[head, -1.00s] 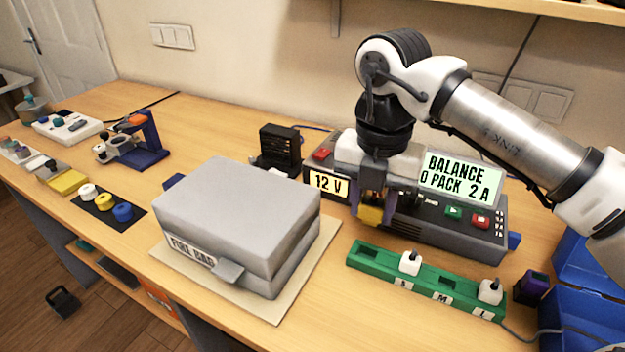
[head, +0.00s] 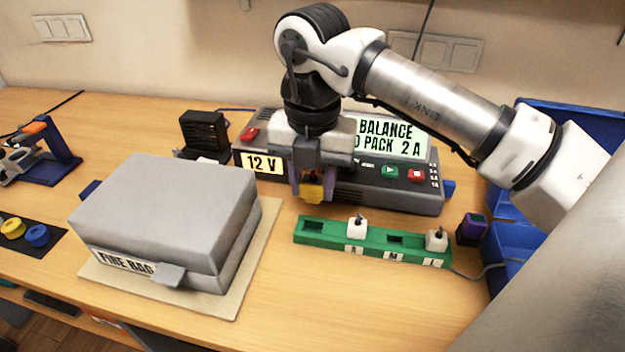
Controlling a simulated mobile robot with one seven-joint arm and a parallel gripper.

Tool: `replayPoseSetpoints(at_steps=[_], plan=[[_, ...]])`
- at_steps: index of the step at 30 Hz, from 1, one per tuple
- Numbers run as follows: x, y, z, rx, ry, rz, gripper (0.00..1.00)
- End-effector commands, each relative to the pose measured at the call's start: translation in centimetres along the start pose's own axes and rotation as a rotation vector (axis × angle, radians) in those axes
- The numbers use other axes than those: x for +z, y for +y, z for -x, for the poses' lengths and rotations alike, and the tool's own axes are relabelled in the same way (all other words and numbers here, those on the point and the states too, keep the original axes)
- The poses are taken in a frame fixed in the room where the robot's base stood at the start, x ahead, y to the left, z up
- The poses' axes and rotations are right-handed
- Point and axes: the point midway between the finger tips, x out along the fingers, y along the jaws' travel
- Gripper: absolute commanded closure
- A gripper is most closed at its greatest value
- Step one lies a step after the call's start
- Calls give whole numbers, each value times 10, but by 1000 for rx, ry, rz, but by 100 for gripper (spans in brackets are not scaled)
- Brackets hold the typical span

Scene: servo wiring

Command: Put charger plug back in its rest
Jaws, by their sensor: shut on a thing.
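My gripper (head: 312,186) points down in front of the grey charger (head: 372,190), with its fingers on either side of a yellow plug (head: 314,194). It is shut on this plug, which I take to be the charger plug. The plug's lower end shows between the fingers, just above or at the table; I cannot tell which. The charger shows "12 V" and "BALANCE" displays, and my arm hides part of its top. I cannot make out for sure which thing is the plug's rest.
A green strip (head: 325,230) with white plugs (head: 357,228) and empty slots lies close in front of my gripper. The grey fire bag (head: 165,205) stands on a board to the left. A black slotted block (head: 204,134) stands behind. Blue bins (head: 505,262) are at the right.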

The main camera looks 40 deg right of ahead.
Motion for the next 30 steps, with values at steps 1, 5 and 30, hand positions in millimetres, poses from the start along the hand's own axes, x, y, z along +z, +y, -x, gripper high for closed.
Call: replayPoseSetpoints(at_steps=[1, 5, 30], plan=[[0, 0, -8, 0, 0, 0, 92], [0, 0, -21, 1, 0, 0, 92], [0, 0, -51, 0, 0, 0, 92]])
